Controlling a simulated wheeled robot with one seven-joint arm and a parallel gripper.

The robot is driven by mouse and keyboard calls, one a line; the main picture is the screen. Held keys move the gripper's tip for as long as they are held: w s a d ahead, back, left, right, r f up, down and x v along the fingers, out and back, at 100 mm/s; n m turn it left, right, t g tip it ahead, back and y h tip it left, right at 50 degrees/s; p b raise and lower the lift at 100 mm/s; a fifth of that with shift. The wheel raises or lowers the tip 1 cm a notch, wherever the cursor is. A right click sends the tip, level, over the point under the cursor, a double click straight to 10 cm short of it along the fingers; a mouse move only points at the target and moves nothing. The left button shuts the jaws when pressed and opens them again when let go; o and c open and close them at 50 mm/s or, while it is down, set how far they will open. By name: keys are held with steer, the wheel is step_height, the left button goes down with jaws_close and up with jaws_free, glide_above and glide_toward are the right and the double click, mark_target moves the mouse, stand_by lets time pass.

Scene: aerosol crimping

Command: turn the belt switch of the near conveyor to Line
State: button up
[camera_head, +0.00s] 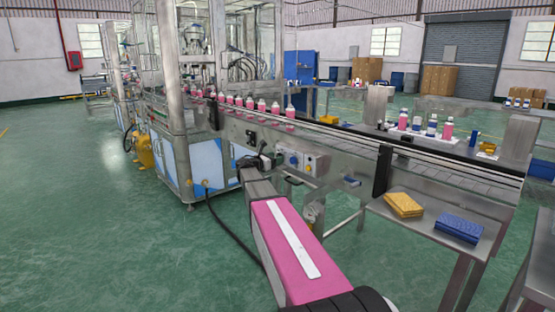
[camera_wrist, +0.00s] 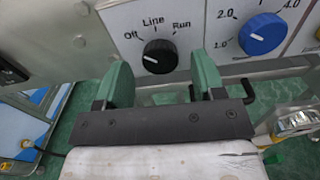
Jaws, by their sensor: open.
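The belt switch (camera_wrist: 160,57) is a black round knob on a pale panel, with the words Off, Line and Run around its top. Its white mark is on its left side, nearest to Off. My gripper (camera_wrist: 164,80) is open; its two green fingers stand at the left and right below the knob, with the knob in line with the gap. I cannot tell whether either finger touches it. In the head view my gripper (camera_head: 268,160) is at the side of the near conveyor (camera_head: 345,160), and I cannot make out the black knob there.
A blue dial (camera_wrist: 262,34) with numbers sits right of the switch, close to the right finger. Bottles with pink contents (camera_head: 250,104) stand on the conveyor. The green floor at left is clear.

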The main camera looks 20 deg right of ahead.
steer(key=shift+x, duration=0.9)
steer(key=c, duration=0.9)
steer(key=shift+m, duration=4.9)
